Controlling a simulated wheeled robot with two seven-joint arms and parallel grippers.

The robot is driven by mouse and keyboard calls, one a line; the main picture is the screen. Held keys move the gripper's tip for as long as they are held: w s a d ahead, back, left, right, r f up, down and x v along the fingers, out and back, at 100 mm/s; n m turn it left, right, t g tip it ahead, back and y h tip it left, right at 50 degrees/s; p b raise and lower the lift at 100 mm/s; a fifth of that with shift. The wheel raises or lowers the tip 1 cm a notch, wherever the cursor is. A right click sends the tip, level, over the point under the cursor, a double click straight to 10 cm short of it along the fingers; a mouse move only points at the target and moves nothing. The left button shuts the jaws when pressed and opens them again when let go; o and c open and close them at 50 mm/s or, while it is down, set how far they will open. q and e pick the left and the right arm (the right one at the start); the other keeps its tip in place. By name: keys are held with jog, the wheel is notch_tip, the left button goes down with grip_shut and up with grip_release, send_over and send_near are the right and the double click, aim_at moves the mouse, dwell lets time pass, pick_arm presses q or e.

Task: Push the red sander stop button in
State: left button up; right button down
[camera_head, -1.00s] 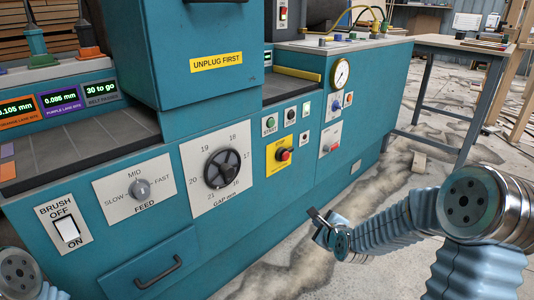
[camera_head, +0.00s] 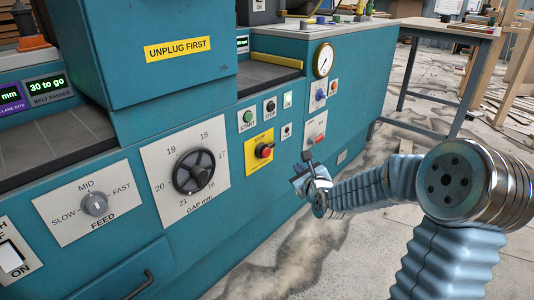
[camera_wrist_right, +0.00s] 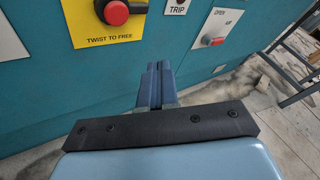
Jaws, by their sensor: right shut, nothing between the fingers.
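The red mushroom button (camera_head: 265,150) sits on a yellow plate (camera_head: 256,166) marked STOP on the teal machine front. It also shows at the top of the right wrist view (camera_wrist_right: 116,12), above the words TWIST TO FREE. My right gripper (camera_head: 307,157) is shut and empty. In the head view it is to the right of the button and apart from it. In the right wrist view its closed fingers (camera_wrist_right: 155,70) point at the panel, below and right of the button. My left gripper is out of view.
Near the red button are a green START button (camera_head: 248,117), a black button (camera_head: 270,106) and a TRIP plate (camera_wrist_right: 177,6). A plate marked OPEN with a red switch (camera_wrist_right: 213,40) is to the right. The handwheel (camera_head: 194,171) is to the left.

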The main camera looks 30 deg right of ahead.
aim_at(267, 153)
jog(key=w+a+p, duration=0.2)
jog(key=w+a, duration=0.1)
jog(key=w, duration=0.4)
jog(key=shift+w+a+p, duration=0.15)
jog(key=shift+w+p, duration=0.15)
jog(key=shift+w, duration=0.05)
dwell(1.8)
jog(key=shift+w+a+b, duration=0.15)
jog(key=shift+w+b, duration=0.2)
jog(key=shift+b, duration=0.15)
